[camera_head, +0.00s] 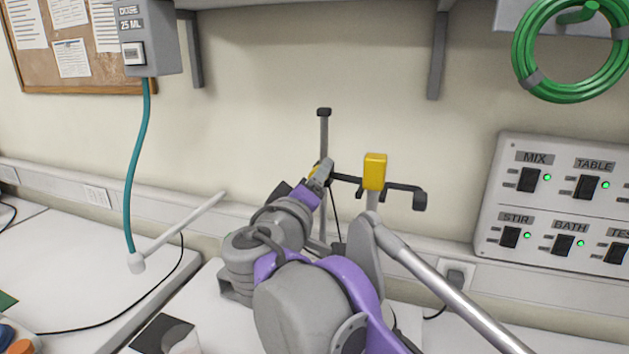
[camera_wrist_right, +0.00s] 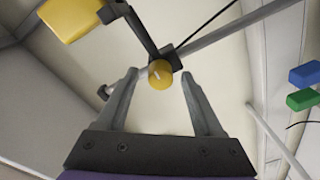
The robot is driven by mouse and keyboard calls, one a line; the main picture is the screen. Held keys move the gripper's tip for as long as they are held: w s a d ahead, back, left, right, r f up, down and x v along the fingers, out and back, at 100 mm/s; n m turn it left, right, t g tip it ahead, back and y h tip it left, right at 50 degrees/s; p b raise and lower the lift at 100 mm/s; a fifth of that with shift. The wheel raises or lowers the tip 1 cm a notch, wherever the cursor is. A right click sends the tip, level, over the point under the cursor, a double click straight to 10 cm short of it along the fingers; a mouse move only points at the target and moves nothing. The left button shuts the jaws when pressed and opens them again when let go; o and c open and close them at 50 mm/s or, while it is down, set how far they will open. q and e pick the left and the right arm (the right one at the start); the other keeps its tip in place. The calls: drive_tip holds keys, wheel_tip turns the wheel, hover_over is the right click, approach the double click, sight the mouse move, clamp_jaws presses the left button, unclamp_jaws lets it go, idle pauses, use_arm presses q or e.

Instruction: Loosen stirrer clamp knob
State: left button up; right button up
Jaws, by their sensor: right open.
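The round yellow clamp knob (camera_wrist_right: 160,74) sits at a dark clamp block on a grey pole in the right wrist view. My right gripper (camera_wrist_right: 158,82) is open, with one finger on each side of the knob; I cannot tell whether either touches it. In the head view the same gripper (camera_head: 323,173) is at the stand's pole (camera_head: 324,130), and mostly hides the knob. A dark crossbar (camera_head: 405,188) runs right from the clamp to a yellow block (camera_head: 375,170), which also shows in the right wrist view (camera_wrist_right: 72,16). My left gripper is not in view.
A switch panel (camera_head: 560,205) with labelled switches and green lights is on the wall at right. A green hose coil (camera_head: 572,50) hangs above it. A dosing box (camera_head: 147,42) with a teal hose (camera_head: 135,165) is at left. Much of the left counter (camera_head: 70,265) is clear.

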drive_tip(key=shift+w, duration=0.1)
clamp_jaws()
idle(0.3)
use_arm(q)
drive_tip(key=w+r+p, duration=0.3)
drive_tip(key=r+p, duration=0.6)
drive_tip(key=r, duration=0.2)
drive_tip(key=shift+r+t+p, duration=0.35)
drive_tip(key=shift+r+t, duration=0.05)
use_arm(e)
drive_tip(key=n, duration=1.7)
drive_tip(key=shift+g+h, duration=0.4)
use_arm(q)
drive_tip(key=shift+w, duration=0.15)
use_arm(e)
drive_tip(key=shift+n, duration=0.3)
